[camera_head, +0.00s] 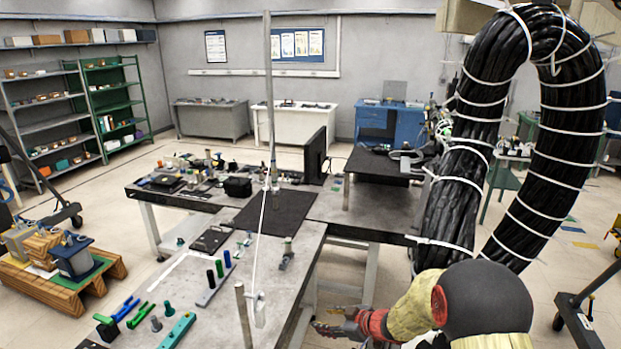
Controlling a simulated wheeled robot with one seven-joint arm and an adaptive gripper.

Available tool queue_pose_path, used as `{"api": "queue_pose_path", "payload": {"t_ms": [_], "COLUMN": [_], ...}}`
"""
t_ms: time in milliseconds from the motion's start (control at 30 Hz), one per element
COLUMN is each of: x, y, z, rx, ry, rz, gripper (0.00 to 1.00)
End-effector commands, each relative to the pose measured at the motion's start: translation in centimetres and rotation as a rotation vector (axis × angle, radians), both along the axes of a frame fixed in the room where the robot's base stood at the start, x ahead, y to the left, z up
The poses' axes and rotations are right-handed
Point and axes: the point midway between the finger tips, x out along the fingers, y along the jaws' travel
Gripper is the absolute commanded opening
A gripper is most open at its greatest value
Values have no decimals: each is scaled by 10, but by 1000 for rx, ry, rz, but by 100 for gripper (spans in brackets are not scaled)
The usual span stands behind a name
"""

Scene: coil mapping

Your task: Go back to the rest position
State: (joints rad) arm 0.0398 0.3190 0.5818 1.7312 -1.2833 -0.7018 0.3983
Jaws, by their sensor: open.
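My gripper (325,320) is at the bottom centre of the head view, open, with its fingers pointing left. Nothing shows between the fingers. It is just right of the front edge of the long grey workbench (262,272), over the gap beside it. Whether it touches the bench cannot be told. My arm runs from the gripper to the lower right, and its lower part is cut off by the picture edge.
A thick black cable bundle (462,170) with white ties loops down the right side. A thin upright post (270,80) stands on the bench, near a black mat (268,212). Small coloured tools lie at the front left. A wooden pallet (70,295) sits on the floor.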

Motion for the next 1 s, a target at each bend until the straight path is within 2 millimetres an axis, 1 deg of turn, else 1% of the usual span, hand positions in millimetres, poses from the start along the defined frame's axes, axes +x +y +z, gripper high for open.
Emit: {"api": "queue_pose_path", "payload": {"t_ms": [33,67,100,167,200,233,267,300,367,400,467,500,567,600,667,700,800,900,1000], "x": [6,7,6,-2,-10,-18,-28,-43,-72,-95,-131,-156,-192,-217,-251,-272,-320,-358,-379], "y": [-24,-39,-60,-91,-110,-125,-138,-155,-176,-187,-199,-203,-204,-203,-197,-192,-176,-159,-145], "z": [1,1,0,3,6,9,12,18,27,33,42,46,53,56,61,64,68,72,76], "rx": [-67,-108,-162,-237,-282,-312,-342,-375,-417,-436,-453,-456,-450,-440,-415,-395,-330,-250,-164], "ry": [7,16,33,64,90,112,136,172,234,280,353,401,470,514,574,608,677,706,674], "rz": [-87,-139,-209,-312,-378,-430,-477,-540,-629,-686,-761,-802,-853,-881,-913,-929,-954,-966,-971], "gripper": [43,43,43,43,43,43,43,43,43,43,43,43,43,43,43,43,43,43,43]}}
